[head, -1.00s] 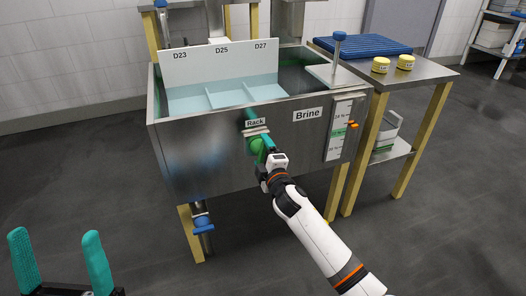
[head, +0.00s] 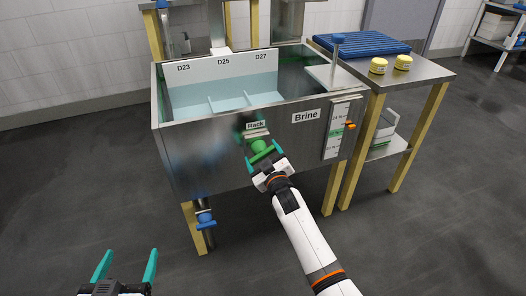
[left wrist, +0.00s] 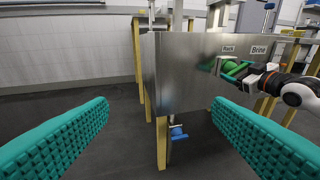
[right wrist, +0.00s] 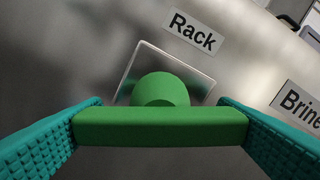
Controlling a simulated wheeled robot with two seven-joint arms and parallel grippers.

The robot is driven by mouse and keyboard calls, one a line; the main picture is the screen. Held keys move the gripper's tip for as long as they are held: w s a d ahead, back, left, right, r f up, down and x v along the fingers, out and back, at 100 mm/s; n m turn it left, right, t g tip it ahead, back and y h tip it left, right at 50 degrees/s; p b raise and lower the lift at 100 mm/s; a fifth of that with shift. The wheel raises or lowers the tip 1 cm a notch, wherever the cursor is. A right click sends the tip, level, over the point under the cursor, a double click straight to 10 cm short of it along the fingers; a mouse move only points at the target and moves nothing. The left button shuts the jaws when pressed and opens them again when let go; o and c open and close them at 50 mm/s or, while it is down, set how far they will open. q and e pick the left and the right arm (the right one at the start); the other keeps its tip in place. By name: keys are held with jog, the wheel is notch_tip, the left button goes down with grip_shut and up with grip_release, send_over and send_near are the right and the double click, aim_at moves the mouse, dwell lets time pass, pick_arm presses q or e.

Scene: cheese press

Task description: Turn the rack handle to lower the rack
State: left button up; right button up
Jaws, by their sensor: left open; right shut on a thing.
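The green rack handle (right wrist: 160,128) is on the front wall of the brine tank under the "Rack" label (right wrist: 194,32). In the right wrist view its crossbar lies about level, and my right gripper (head: 264,155) is shut on its two ends. The handle also shows in the head view (head: 259,146), partly covered by my gripper. My left gripper (head: 126,268) is open and empty, low at the left, away from the tank.
A blue-handled valve (head: 205,218) hangs under the tank. The floor in front is clear.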

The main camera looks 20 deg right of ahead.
aim_at(264, 157)
pick_arm(q)
jog(key=shift+s+a+f+g+y+p, duration=0.2)
jog(key=shift+s+f+g, duration=0.15)
jog(key=shift+f+g, duration=0.25)
jog(key=shift+s+a+f+g+y+p, duration=0.1)
jog(key=shift+s+a+f+g+y, duration=0.1)
jog(key=shift+s+f+g, duration=0.4)
jog(key=shift+s+a+f+g+y+p, duration=0.1)
jog(key=shift+a+f+g, duration=0.15)
jog(key=shift+f, duration=0.55)
pick_arm(e)
jog(key=shift+f+m, duration=0.2)
jog(key=shift+m, duration=0.7)
jog(key=o, duration=0.9)
jog(key=shift+r, duration=0.1)
jog(key=shift+s, duration=0.1)
